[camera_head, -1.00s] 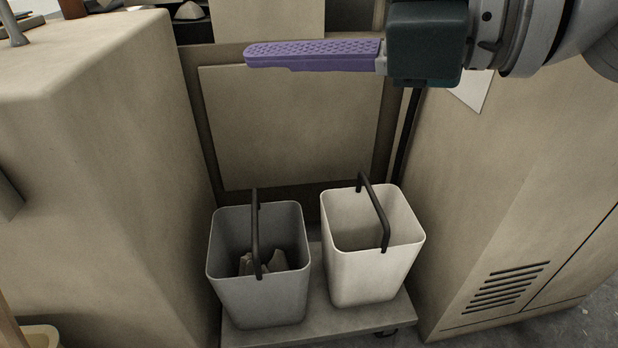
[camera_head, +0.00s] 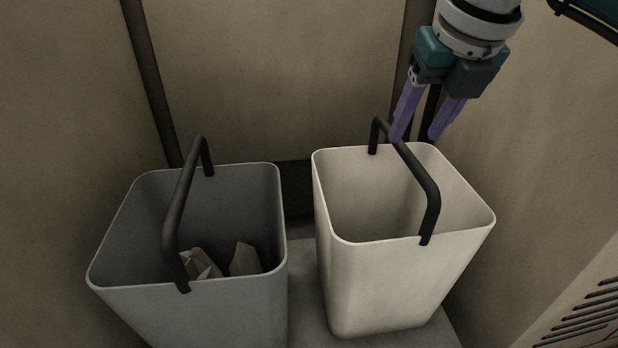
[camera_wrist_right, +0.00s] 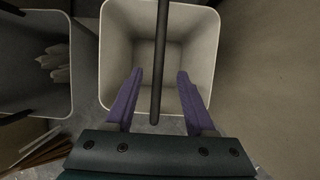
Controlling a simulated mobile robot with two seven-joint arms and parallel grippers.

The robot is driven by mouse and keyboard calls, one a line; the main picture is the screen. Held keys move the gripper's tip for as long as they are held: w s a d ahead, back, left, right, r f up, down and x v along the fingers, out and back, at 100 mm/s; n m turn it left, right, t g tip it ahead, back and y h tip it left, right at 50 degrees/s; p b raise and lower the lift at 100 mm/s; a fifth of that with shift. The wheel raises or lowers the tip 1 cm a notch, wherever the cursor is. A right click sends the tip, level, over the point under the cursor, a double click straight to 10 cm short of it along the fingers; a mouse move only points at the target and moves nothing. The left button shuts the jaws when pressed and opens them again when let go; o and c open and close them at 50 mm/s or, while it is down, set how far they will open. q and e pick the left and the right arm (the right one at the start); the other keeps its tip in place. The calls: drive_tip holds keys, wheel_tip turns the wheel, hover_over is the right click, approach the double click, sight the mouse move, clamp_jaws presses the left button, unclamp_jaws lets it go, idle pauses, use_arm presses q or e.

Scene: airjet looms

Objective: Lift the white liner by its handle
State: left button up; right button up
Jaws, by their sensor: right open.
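The white liner (camera_head: 385,285) stands upright and looks empty, with its dark handle (camera_head: 420,180) raised across the top. My right gripper (camera_head: 414,138) is above the liner's far right side, fingers pointing down and spread apart. In the right wrist view, the handle (camera_wrist_right: 160,70) runs between the two purple fingers (camera_wrist_right: 158,98), with a gap on each side. The white liner's rim (camera_wrist_right: 215,60) surrounds the view below the fingers. I hold nothing. My left gripper is not in these views.
A grey bin (camera_head: 215,315) with a similar raised handle (camera_head: 180,215) stands to the left, holding pale scraps (camera_head: 243,260). Both stand on a low grey platform (camera_head: 308,300). Beige machine panels close in on the left, back (camera_head: 275,70) and right.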

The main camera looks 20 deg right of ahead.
sight(403, 145)
drive_tip(key=shift+w+f, duration=0.15)
drive_tip(key=shift+f, duration=0.45)
drive_tip(key=b+x, duration=0.2)
drive_tip(key=w+b+x, duration=0.1)
drive_tip(key=b+x, duration=0.1)
drive_tip(key=shift+d+f, duration=0.1)
drive_tip(key=shift+w+f, duration=0.25)
drive_tip(key=shift+f, duration=0.1)
drive_tip(key=shift+r, duration=0.1)
clamp_jaws()
